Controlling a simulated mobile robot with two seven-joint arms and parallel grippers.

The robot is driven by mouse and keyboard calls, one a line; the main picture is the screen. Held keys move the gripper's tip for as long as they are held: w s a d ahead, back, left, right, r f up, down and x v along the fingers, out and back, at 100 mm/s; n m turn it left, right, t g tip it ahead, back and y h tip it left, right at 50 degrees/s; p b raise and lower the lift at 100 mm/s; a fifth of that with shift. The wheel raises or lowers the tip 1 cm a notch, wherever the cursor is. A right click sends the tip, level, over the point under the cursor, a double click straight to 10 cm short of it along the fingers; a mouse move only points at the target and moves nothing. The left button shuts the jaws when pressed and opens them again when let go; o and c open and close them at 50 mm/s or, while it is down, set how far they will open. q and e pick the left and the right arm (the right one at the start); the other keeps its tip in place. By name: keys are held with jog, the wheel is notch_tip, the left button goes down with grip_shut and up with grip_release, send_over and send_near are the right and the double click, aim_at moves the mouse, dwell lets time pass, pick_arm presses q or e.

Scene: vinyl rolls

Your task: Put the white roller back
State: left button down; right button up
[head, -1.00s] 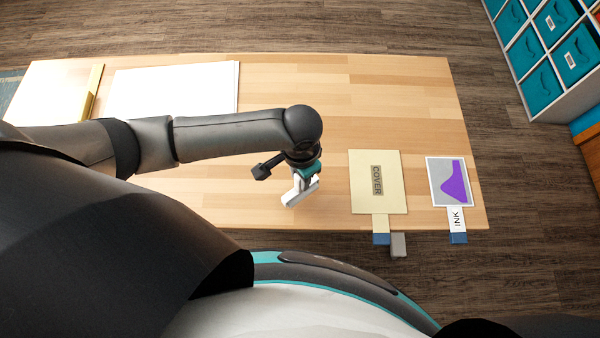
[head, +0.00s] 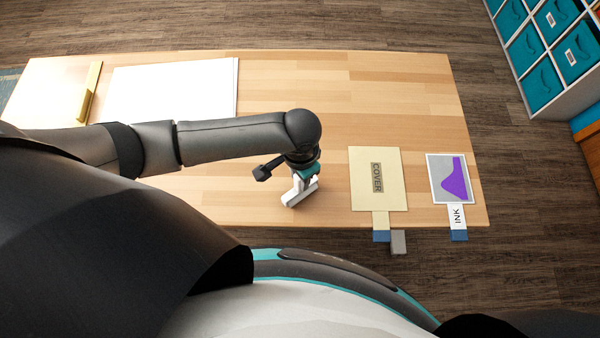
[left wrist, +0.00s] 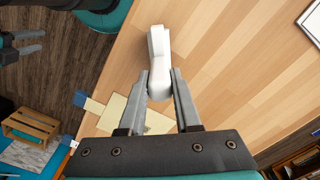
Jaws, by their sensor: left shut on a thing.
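My left gripper (head: 301,184) is shut on the white roller (head: 296,195), low over the near part of the wooden table. In the left wrist view the white roller (left wrist: 159,62) sits between the two grey fingers of my left gripper (left wrist: 160,88) and points away from them. I cannot tell whether the roller touches the table. My right gripper (left wrist: 30,42) shows only at the left wrist view's upper left edge, dark, with its two fingers apart and nothing visible between them.
The wooden table (head: 290,90) has a white sheet (head: 175,90) and a yellow strip (head: 90,92) at its left. A cream COVER card (head: 362,195) and a purple-and-grey INK card (head: 453,190) lie right of the roller. Teal bins (head: 540,85) stand beyond the right end.

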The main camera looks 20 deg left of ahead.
pick_arm(q)
jog(key=shift+f, duration=0.1)
dwell(0.4)
jog(key=shift+f+p, duration=0.1)
jog(key=shift+p, duration=0.25)
jog(key=c, duration=0.5)
grip_release()
jog(key=o, duration=0.5)
